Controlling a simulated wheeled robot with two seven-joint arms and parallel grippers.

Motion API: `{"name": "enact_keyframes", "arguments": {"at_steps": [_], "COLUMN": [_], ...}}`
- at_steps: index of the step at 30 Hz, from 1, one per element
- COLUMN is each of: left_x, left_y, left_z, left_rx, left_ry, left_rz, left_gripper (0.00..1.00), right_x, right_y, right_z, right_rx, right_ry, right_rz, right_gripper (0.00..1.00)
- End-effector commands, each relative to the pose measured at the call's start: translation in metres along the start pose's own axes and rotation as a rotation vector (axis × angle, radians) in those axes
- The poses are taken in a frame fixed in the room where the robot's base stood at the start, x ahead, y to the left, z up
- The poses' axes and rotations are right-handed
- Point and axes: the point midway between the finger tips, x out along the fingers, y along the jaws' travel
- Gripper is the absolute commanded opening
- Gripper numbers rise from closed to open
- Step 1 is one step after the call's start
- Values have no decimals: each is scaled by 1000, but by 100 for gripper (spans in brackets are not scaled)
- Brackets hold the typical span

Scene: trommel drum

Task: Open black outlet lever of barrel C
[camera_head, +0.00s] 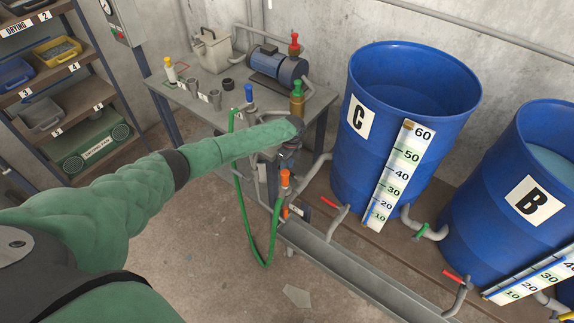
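Barrel C (460,95) is an open blue drum against the wall, with a white "C" label and a level scale (400,175) reading up to 60. At its foot are a grey outlet pipe with a red lever (340,214) and a grey pipe with a green handle (422,230). I cannot make out a black lever. My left arm reaches in from the left, and my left gripper (288,160) points down beside the pipework left of barrel C, above an orange-topped valve (285,180). Its fingers are too small and dark to read. My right gripper is out of view.
Barrel B (480,205) stands right of C, with another red lever (453,276). A grey trough (350,270) runs in front. A green hose (243,220) hangs below my forearm. A bench (185,98) with a pump (278,66) stands behind; floor at front is mostly clear.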

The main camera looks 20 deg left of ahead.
Motion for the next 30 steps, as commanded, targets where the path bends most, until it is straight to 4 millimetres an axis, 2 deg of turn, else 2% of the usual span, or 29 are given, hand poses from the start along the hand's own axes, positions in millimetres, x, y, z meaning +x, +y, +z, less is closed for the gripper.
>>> {"name": "enact_keyframes", "arguments": {"at_steps": [5,13,14,19,30], "left_x": [9,11,11,11,12], "left_y": [0,0,0,0,1], "left_z": [0,0,0,0,4], "left_rx": [-1,-1,-1,-1,16], "left_ry": [0,0,0,0,-4], "left_rz": [0,-1,-1,-1,0], "left_gripper": [38,38,34,0,0], "right_x": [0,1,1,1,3], "right_y": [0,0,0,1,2], "right_z": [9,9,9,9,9], "right_rx": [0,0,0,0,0], "right_ry": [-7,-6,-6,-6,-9], "right_rz": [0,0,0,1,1], "right_gripper": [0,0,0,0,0]}}
